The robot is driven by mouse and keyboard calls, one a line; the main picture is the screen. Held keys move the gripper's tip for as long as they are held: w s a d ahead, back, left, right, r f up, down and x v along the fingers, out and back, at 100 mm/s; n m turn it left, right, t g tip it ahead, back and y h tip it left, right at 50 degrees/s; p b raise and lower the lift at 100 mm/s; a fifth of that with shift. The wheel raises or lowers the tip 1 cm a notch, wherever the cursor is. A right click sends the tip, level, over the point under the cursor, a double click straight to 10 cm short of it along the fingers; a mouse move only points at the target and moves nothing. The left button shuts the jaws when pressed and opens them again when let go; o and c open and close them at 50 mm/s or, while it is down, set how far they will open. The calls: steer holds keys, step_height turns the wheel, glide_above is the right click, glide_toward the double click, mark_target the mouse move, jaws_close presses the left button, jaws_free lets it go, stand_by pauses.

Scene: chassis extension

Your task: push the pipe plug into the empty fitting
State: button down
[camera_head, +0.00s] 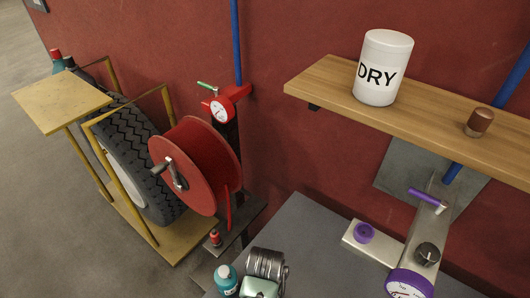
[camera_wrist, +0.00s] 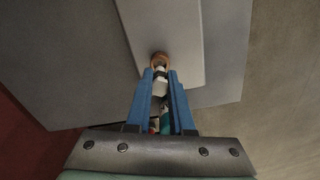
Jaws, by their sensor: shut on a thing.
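In the wrist view, my gripper (camera_wrist: 160,76) has two blue fingers, shut on a small pale grey piece (camera_wrist: 160,87), which I take for the pipe plug. A round copper-brown end (camera_wrist: 159,58) shows just beyond the fingertips, against a light grey panel (camera_wrist: 175,25). I cannot tell whether this end belongs to the held piece or to a fitting. I cannot make out the fingers in the head view. There, a flat grey bar carries a purple round fitting (camera_head: 364,232); whether it is empty is unclear.
A purple-rimmed gauge (camera_head: 408,284), black knob (camera_head: 427,254) and purple lever (camera_head: 424,195) stand near the purple fitting. A shelf (camera_head: 330,83) above bears a white canister (camera_head: 382,67) and a brown-topped cylinder (camera_head: 479,122). A red reel (camera_head: 200,165) stands left.

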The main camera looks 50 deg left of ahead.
steer(key=shift+f+b, duration=0.45)
steer(key=shift+f, duration=0.3)
steer(key=shift+p, duration=0.85)
stand_by(1.3)
steer(key=shift+f+b, duration=0.4)
steer(key=shift+f, duration=0.1)
stand_by(0.4)
steer(key=c, duration=0.7)
jaws_free()
steer(key=shift+r, duration=0.1)
step_height(320, 180, up, 13)
steer(key=shift+f, duration=0.1)
